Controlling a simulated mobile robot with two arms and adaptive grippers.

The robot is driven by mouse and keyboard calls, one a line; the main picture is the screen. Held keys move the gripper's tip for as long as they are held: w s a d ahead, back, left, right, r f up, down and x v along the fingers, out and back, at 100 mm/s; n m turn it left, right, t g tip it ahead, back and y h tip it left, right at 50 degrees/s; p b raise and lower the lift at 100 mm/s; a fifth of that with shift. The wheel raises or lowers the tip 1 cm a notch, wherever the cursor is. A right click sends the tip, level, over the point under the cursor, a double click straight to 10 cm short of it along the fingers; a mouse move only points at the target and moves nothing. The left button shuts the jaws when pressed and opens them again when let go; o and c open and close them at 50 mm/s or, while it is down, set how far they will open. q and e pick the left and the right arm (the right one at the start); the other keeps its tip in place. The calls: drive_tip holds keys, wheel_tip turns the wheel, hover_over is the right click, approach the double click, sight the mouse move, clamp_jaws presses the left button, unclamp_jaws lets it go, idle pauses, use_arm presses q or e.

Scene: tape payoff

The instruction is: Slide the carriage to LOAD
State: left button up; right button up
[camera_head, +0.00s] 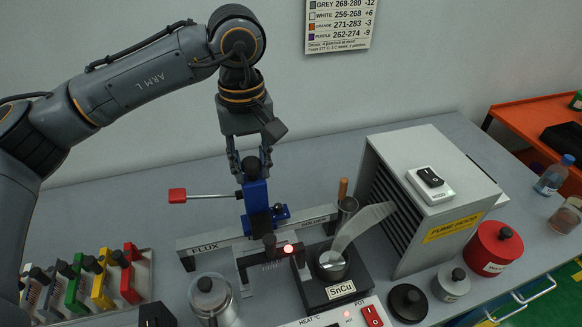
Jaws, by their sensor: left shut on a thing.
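The blue carriage (256,197) stands upright on a pale horizontal rail (222,236) on the bench. I see no LOAD mark. A lever with a red handle (177,196) sticks out to the left of the carriage. My left gripper (251,163) comes down from above and is shut on the dark knob (252,170) at the carriage's top. The fingers partly hide the knob. My right gripper is not in view.
A solder pot (331,265) marked SnCu stands right of the carriage, beside a grey fume hood (428,190). A metal canister (212,299) stands in front of the rail. Coloured holders (103,278) stand at left. Red (496,247) and black lidded containers stand at right.

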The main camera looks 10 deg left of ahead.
use_arm(q)
drive_tip(key=o, duration=1)
drive_tip(key=shift+r+p, duration=0.45)
drive_tip(key=shift+r, duration=0.3)
drive_tip(key=shift+r+p, duration=1.45)
drive_tip(key=shift+r, duration=1.3)
